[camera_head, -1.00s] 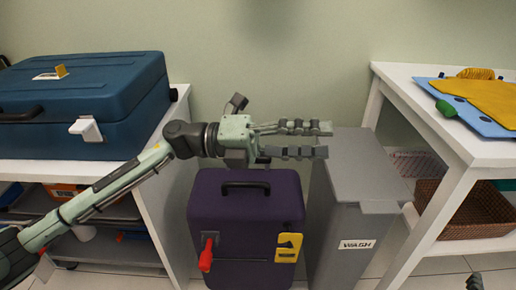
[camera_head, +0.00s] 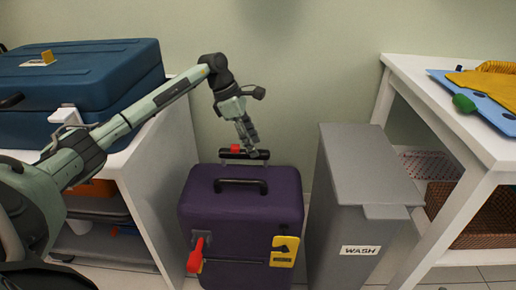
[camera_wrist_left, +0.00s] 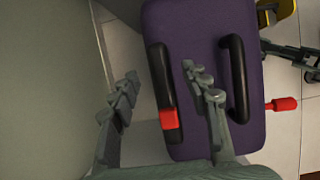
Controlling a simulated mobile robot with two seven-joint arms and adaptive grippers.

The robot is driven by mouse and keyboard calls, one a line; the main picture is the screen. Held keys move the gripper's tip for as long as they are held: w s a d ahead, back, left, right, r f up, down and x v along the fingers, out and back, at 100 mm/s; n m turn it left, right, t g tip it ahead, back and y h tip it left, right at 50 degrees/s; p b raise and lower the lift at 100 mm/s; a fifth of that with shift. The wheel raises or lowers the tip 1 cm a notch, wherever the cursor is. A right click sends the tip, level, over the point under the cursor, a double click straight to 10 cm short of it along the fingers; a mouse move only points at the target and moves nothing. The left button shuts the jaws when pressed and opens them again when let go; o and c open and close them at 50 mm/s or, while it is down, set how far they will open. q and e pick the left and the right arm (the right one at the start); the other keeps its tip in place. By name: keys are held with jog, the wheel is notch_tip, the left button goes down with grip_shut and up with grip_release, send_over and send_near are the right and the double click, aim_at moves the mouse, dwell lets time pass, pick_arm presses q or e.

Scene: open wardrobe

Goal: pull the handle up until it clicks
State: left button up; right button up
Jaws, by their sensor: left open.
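A purple suitcase (camera_head: 240,215) stands upright on the floor. Its black pull handle with a red button (camera_head: 258,155) shows at the top rear edge, low above the case. A fixed black carry handle (camera_head: 241,183) lies in front of it. My left gripper (camera_head: 250,150) points down at the pull handle. In the left wrist view the open fingers (camera_wrist_left: 160,98) are on either side of the pull handle (camera_wrist_left: 158,75), with gaps visible; one finger is between it and the carry handle (camera_wrist_left: 237,78). My right gripper (camera_wrist_left: 292,55) seems to show partly at the right edge there.
A grey bin marked WASH (camera_head: 360,190) stands close to the suitcase's right. A white shelf (camera_head: 165,150) with a blue case (camera_head: 80,85) is at the left, and a white table (camera_head: 430,85) at the right. The suitcase front has red (camera_head: 196,255) and yellow (camera_head: 284,252) tags.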

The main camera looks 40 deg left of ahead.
pick_arm(q)
jog(key=shift+x, duration=1.15)
jog(key=shift+c, duration=0.3)
grip_shut()
